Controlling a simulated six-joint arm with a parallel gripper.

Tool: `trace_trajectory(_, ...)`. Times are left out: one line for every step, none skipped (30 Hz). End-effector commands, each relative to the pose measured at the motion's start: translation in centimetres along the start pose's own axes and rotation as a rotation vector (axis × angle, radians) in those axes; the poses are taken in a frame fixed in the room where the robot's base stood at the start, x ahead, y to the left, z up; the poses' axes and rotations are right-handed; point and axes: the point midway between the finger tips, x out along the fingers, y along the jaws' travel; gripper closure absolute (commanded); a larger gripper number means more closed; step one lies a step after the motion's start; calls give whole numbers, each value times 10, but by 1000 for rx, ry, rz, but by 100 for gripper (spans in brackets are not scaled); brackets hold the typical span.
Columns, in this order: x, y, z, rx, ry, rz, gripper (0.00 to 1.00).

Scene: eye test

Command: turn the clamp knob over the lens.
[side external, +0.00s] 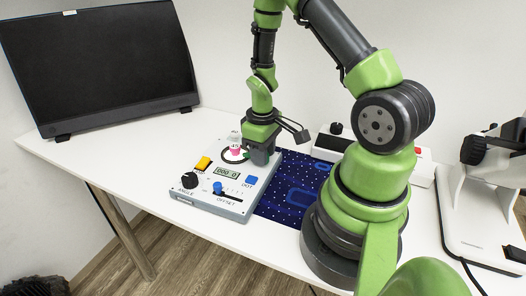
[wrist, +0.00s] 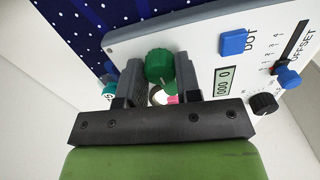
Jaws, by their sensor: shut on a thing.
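The clamp knob (wrist: 159,64) is green and ribbed, and stands between the two dark fingers of my gripper (wrist: 158,74) in the wrist view. My gripper is shut on it. In the side view my gripper (side external: 262,154) points down at the back right of the white test box (side external: 238,214), and its fingers mostly hide the knob. The lens (side external: 235,150) is a round dark-rimmed window with pink in it, just left of my fingers. In the wrist view only a sliver of it shows below the knob, beside a pink patch.
The box carries a yellow button (side external: 202,162), a black ANGLE knob (side external: 190,180), a display (side external: 227,173), a blue OFFSET slider (side external: 217,187) and a blue DOT button (side external: 251,181). A dotted blue mat (side external: 291,181), a monitor (side external: 100,65) and a white instrument (side external: 480,215) stand around it.

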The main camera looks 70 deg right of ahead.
Motion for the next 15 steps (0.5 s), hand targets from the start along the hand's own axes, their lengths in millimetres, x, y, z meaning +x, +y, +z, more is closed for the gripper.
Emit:
trace_trajectory(0, 0, 0, 9, 1, 1, 92)
trace_trajectory(0, 0, 0, 14, 1, 1, 92)
trace_trajectory(0, 0, 0, 20, 1, 1, 92)
trace_trajectory(0, 0, 0, 24, 1, 1, 92)
trace_trajectory(0, 0, 0, 26, 1, 1, 92)
trace_trajectory(0, 0, 0, 29, 1, 1, 92)
trace_trajectory(0, 0, 0, 30, 1, 1, 92)
trace_trajectory(0, 0, 0, 31, 1, 0, 92)
trace_trajectory(0, 0, 0, 31, 1, 0, 92)
trace_trajectory(0, 0, 0, 31, 1, 0, 92)
trace_trajectory(0, 0, 0, 31, 1, 0, 92)
trace_trajectory(0, 0, 0, 31, 1, 0, 92)
trace_trajectory(0, 0, 0, 31, 1, 0, 92)
trace_trajectory(0, 0, 0, 31, 1, 0, 92)
trace_trajectory(0, 0, 0, 31, 1, 0, 92)
